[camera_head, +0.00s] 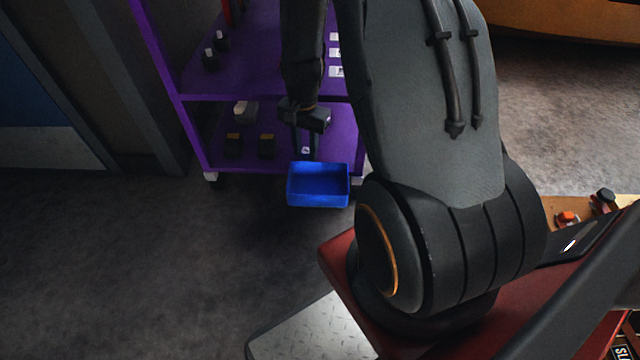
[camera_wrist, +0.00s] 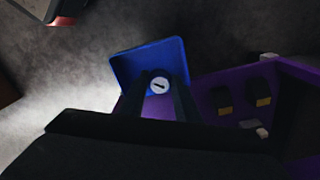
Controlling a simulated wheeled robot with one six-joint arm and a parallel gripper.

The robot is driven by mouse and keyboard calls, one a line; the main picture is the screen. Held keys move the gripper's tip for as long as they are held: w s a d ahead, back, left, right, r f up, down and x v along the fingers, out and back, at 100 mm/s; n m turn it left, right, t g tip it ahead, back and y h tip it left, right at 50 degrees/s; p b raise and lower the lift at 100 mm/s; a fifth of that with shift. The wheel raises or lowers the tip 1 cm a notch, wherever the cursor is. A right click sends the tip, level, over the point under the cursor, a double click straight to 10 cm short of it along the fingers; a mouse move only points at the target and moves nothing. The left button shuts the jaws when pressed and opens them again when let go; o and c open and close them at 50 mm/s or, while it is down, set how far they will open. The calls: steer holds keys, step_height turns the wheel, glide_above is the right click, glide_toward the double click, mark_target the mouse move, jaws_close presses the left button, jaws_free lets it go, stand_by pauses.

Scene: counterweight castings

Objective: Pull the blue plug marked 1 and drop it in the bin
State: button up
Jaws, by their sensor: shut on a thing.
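My gripper (camera_head: 306,146) hangs pointing down in the head view, just above and behind the far edge of the blue bin (camera_head: 318,199). It is shut on a small plug whose white marked end (camera_head: 306,150) shows between the fingers. In the wrist view the plug's round white face (camera_wrist: 160,85) with a dark mark sits between the two fingertips (camera_wrist: 161,98). Its blue body is hidden, and the mark is too small to read surely. Behind it the open bin (camera_wrist: 125,68) shows in the wrist view, and the bin looks empty.
A purple shelf cart (camera_head: 195,84) stands behind the bin. Dark blocks (camera_head: 233,146) with orange tops and a pale-topped block (camera_head: 246,111) sit on its lower shelf. Grey floor (camera_head: 130,260) to the left is clear.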

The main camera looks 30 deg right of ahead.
steer(key=d+f+m+b, duration=0.4)
steer(key=d+f+m, duration=0.1)
steer(key=f, duration=0.7)
steer(key=shift+d+f+m, duration=0.25)
steer(key=shift+d+m, duration=0.05)
steer(key=shift+d, duration=0.15)
steer(key=o, duration=1.1)
steer(key=shift+r, duration=0.1)
step_height(320, 180, up, 8)
steer(key=p, duration=0.2)
steer(key=shift+f, duration=0.2)
